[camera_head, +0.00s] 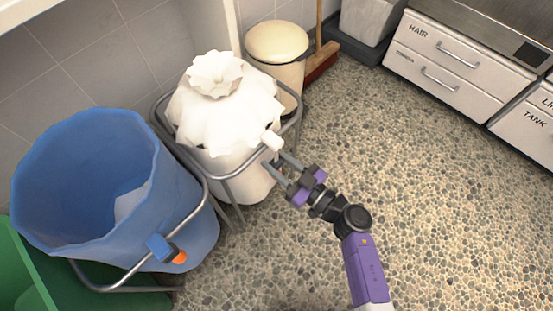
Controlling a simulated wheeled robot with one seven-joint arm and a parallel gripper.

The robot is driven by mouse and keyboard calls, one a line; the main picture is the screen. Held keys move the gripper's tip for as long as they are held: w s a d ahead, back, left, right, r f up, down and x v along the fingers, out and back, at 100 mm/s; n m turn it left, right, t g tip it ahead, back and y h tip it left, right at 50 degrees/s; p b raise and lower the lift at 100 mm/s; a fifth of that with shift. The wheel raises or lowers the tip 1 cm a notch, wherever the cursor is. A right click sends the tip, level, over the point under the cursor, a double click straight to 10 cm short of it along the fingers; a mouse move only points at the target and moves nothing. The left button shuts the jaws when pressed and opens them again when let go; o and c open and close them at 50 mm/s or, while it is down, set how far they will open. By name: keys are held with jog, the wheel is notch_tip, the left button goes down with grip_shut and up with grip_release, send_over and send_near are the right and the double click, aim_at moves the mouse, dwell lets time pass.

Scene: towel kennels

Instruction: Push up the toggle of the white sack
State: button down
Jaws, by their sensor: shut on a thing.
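The white sack (225,110) hangs in a grey metal frame at the upper middle of the head view. Its gathered top is drawn in to a ruffled neck (216,75). A small white toggle (272,140) shows at the sack's right front, by the frame's rim. My gripper (279,160) reaches in from the lower right, with its fingers at the toggle. It is shut on the white toggle; the fingertips are partly hidden behind it.
A blue sack (90,185) with an open mouth and an orange-tipped blue toggle (165,248) stands left. A green bin (40,270) is at the lower left. A cream lidded bin (277,45) and a broom (321,55) stand behind. The pebbled floor (430,200) is clear at right.

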aim_at(277, 161)
jog(key=shift+r+p, duration=3.5)
jog(key=shift+p, duration=0.8)
jog(key=c, duration=0.9)
grip_release()
jog(key=p+v, duration=0.2)
jog(key=v, duration=0.6)
